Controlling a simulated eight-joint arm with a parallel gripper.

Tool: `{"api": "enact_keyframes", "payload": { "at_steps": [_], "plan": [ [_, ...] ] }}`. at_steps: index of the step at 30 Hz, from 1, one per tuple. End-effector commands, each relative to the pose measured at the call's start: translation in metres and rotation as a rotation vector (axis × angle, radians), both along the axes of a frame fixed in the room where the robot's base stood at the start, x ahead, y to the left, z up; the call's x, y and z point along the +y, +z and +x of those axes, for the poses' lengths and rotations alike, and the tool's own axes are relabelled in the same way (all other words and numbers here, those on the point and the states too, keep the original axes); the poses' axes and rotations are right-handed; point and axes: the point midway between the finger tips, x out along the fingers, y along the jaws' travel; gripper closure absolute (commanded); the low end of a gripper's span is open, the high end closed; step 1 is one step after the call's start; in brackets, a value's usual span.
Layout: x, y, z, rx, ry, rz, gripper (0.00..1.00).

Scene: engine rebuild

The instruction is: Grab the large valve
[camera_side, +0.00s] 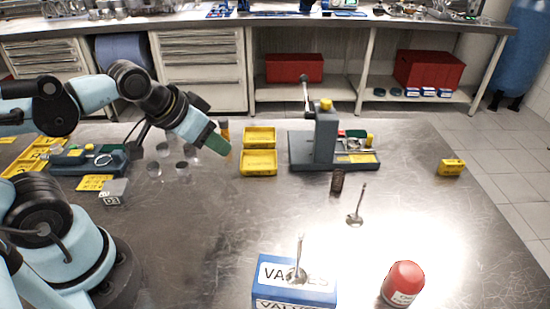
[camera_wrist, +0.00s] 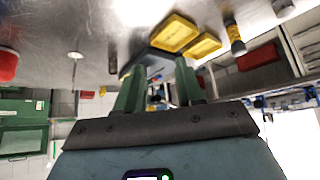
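Two metal valves stand stem-up in the side view. One valve (camera_side: 356,218) is on the bare table right of centre, its stem leaning a little. The other valve (camera_side: 299,273) is on top of the blue VALVES box (camera_side: 268,272) at the front. I cannot tell for sure from size which one is the large valve. One valve also shows small in the wrist view (camera_wrist: 76,56). My gripper (camera_side: 217,144) is at the left, above the table and away from both valves. In the wrist view its green fingers (camera_wrist: 158,85) are apart with nothing held between them.
A grey fixture (camera_side: 325,138) with a lever stands back centre, with a dark spring (camera_side: 337,181) before it. Two yellow trays (camera_side: 259,168) lie left of it. A red-topped can (camera_side: 404,276) is front right, a yellow box (camera_side: 451,167) far right. Mid-table is mostly clear.

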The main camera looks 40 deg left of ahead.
Motion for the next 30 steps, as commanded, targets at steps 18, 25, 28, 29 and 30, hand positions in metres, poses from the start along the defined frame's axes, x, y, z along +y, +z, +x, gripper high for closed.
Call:
{"api": "enact_keyframes", "payload": {
  "at_steps": [18,25,28,29,30],
  "plan": [
    [-0.070,-0.011,0.051,0.049,0.509,-0.751,0.63],
    [-0.119,-0.019,0.077,0.258,0.923,-1.311,0.63],
    [-0.138,-0.022,0.085,0.397,1.105,-1.532,0.63],
    [-0.143,-0.023,0.086,0.442,1.158,-1.591,0.63],
    [-0.149,-0.025,0.089,0.503,1.224,-1.663,0.63]
  ]
}}
